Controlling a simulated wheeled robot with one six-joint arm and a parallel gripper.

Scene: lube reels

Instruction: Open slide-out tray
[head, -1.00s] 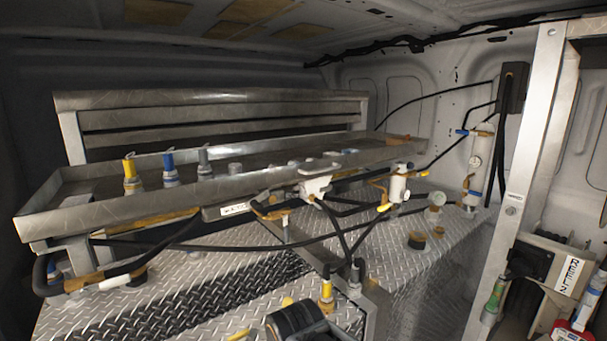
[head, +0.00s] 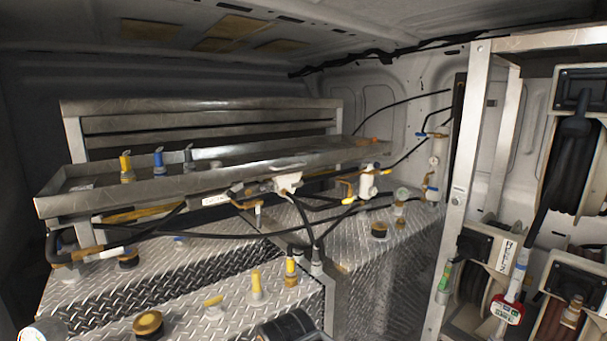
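A long, shallow metal tray (head: 190,187) with raised edges rests across the left and middle of the head view, above a diamond-plate surface. It sits in front of a slatted metal frame (head: 200,106). A yellow fitting (head: 125,163), a blue fitting (head: 158,160) and a grey fitting (head: 188,155) stand upright at the tray. A white valve (head: 288,182) is at its front edge. I cannot tell from this view how far the tray is slid out. My gripper is not in view.
Black hoses (head: 230,234) run below the tray's front. Yellow-capped fittings (head: 256,284) stand on the diamond plate (head: 210,262). A metal post (head: 455,200) stands at right, with hose reels (head: 575,150) beyond it. A dark cylindrical object (head: 288,328) is cut off at the bottom.

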